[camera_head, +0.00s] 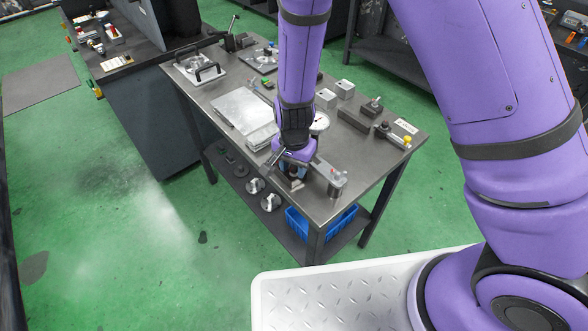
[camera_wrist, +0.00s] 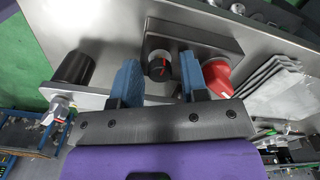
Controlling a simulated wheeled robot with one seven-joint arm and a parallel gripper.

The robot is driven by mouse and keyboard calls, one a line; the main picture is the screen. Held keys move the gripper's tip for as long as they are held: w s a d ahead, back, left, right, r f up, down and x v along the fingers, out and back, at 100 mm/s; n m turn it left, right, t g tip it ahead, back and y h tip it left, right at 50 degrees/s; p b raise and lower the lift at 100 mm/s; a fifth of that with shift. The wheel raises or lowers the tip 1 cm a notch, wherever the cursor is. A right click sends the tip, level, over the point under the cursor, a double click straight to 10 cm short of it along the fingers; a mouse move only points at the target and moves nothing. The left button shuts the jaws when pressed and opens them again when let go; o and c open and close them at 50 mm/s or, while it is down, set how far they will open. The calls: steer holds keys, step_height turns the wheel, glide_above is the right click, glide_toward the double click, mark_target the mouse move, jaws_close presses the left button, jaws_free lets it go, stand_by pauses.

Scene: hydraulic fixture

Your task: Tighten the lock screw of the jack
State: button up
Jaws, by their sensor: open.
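My gripper (camera_wrist: 159,60) is open, with its two blue fingers pointing at the fixture. The knob sits in front of a dark block (camera_wrist: 215,42) on a metal plate. A red round part (camera_wrist: 217,76) is just right of the right finger, partly hidden by it. In the head view my gripper (camera_head: 292,172) is low over the table's front end.
A black cylinder (camera_wrist: 76,66) and a silver knob with a red mark (camera_wrist: 60,108) stand left of the fingers. The steel table (camera_head: 372,165) also carries a flat plate (camera_head: 242,108), small blocks and a yellow-tipped part (camera_head: 407,140). A blue crate (camera_head: 318,222) is on the lower shelf.

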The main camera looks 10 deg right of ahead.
steer(key=shift+f, duration=0.1)
stand_by(0.3)
steer(key=shift+r, duration=1.2)
steer(key=shift+f, duration=0.1)
steer(key=shift+f, duration=1.15)
steer(key=shift+c, duration=0.2)
